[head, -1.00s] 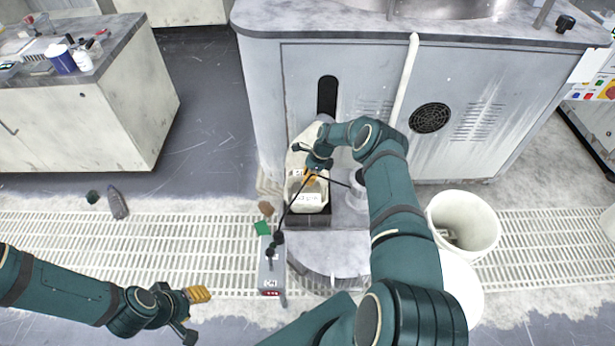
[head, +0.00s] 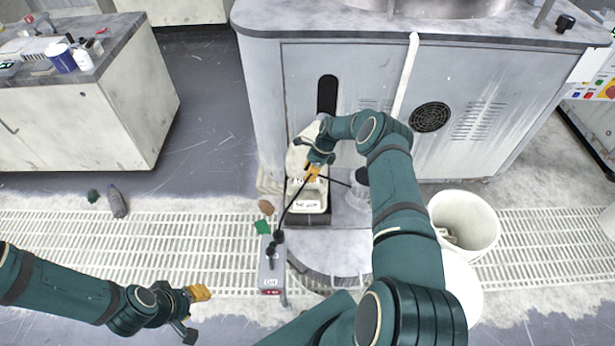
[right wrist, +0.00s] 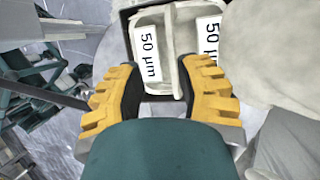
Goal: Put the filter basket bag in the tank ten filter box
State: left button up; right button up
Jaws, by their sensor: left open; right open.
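A white, open-topped filter basket bag (right wrist: 158,78) with a "50 µm" label sits in a dark-walled box (head: 307,221) beside the machine. In the head view, the pale bag (head: 311,190) shows inside the box rim. A second "50 µm" label shows at its right in the right wrist view; I cannot tell whether it belongs to the bag or the box. My right gripper (right wrist: 160,80) is open, its yellow fingers apart, close over the bag's near edge; it also shows in the head view (head: 313,172). My left gripper (head: 197,314) is open and empty at the lower left.
A pale, rounded form (head: 298,157) stands behind the box. A grey device (head: 270,268) with a black cable is left of the box. White buckets (head: 465,215) stand at the right.

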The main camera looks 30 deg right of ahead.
jog(key=p+v, duration=0.2)
jog(key=v, duration=0.8)
jog(key=s+a+f+n, duration=0.1)
jog(key=a+n, duration=0.5)
jog(key=a, duration=0.7)
jog(key=s+a+n, duration=0.3)
jog(key=s+a, duration=0.1)
jog(key=a, duration=0.1)
jog(key=s+a+r+n, duration=0.1)
jog(key=s+a+n, duration=0.3)
jog(key=s+a, duration=0.1)
jog(key=s+a+n, duration=0.4)
jog(key=s+a, duration=0.1)
jog(key=shift+a+r+t+h, duration=0.25)
jog(key=shift+a+t+h, duration=0.1)
jog(key=shift+t+h, duration=0.05)
jog(key=s+a+r+n, duration=0.1)
jog(key=s+a+n, duration=0.1)
jog(key=s, duration=0.3)
jog(key=s+a+r+n, duration=0.2)
jog(key=s+n, duration=0.2)
jog(key=s, duration=0.2)
jog(key=shift+r+t, duration=0.3)
jog(key=shift+s, duration=0.1)
